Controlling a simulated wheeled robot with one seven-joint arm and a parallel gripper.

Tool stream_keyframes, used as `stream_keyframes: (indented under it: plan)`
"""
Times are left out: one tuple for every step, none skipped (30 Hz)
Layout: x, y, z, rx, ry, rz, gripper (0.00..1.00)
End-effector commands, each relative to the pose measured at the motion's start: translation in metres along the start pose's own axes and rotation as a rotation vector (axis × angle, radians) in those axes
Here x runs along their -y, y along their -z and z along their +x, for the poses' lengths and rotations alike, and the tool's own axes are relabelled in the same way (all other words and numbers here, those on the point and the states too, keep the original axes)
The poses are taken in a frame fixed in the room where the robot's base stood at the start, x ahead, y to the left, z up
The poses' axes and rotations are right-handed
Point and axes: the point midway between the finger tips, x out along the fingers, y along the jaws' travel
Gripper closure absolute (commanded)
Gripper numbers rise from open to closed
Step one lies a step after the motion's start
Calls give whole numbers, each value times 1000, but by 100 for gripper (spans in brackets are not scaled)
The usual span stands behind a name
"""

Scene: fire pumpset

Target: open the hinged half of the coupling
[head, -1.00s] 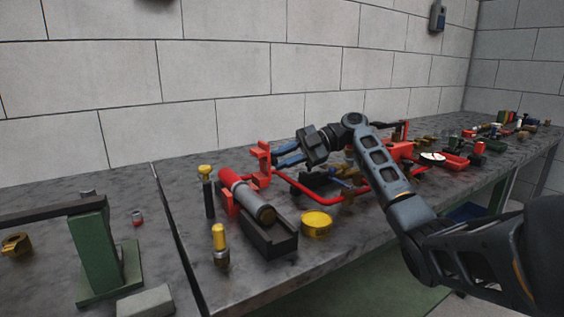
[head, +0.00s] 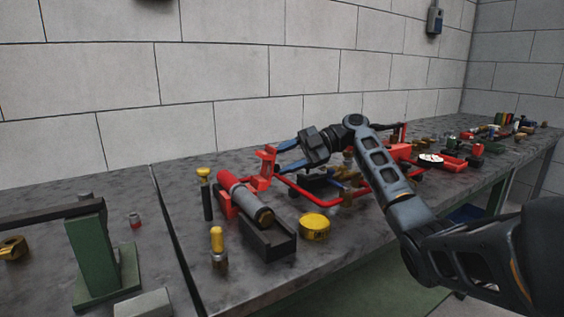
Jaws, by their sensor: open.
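A red upright piece (head: 267,162) with a notched top stands at the left end of a red tube frame (head: 330,200). I cannot tell for sure whether it is the hinged half of the coupling. A red cylinder with a dark and brass end (head: 247,200) lies in a black block cradle (head: 268,238) just left of and in front of it. My gripper (head: 282,157) is open, its two blue fingers spread and pointing left at the upright piece. The fingertips are close to it; contact cannot be told. No part is held.
A yellow round cap (head: 314,227) and a yellow-topped brass fitting (head: 218,245) sit near the front. A yellow-knobbed black rod (head: 206,192) stands at left. A green stand (head: 95,255) carries a dark bar. Red trays and small parts crowd the right of the bench.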

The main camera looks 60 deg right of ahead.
Motion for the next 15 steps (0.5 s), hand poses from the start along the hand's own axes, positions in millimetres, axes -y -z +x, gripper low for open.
stream_keyframes:
  plan:
    - [0, 0, -8, 2, -2, 0, 51]
    - [0, -1, -13, 2, -2, 0, 51]
    - [0, -1, -20, 2, -3, 0, 51]
    - [0, -1, -25, 2, -2, 0, 51]
    - [0, -1, -30, 2, -2, 0, 51]
    - [0, -1, -37, 2, -2, 0, 51]
    - [0, -1, -42, 1, -1, 0, 51]
    - [1, -1, -46, 1, -2, 1, 51]
    - [1, -1, -51, 1, -1, 1, 51]
    - [1, -1, -55, 1, 0, 1, 51]
    - [0, -1, -58, 1, -1, 1, 51]
    - [0, -1, -62, 2, 0, 1, 51]
    - [0, -1, -64, 1, 0, 1, 51]
    - [1, -1, -65, 1, 1, 1, 51]
    - [1, -1, -67, 1, 1, 1, 51]
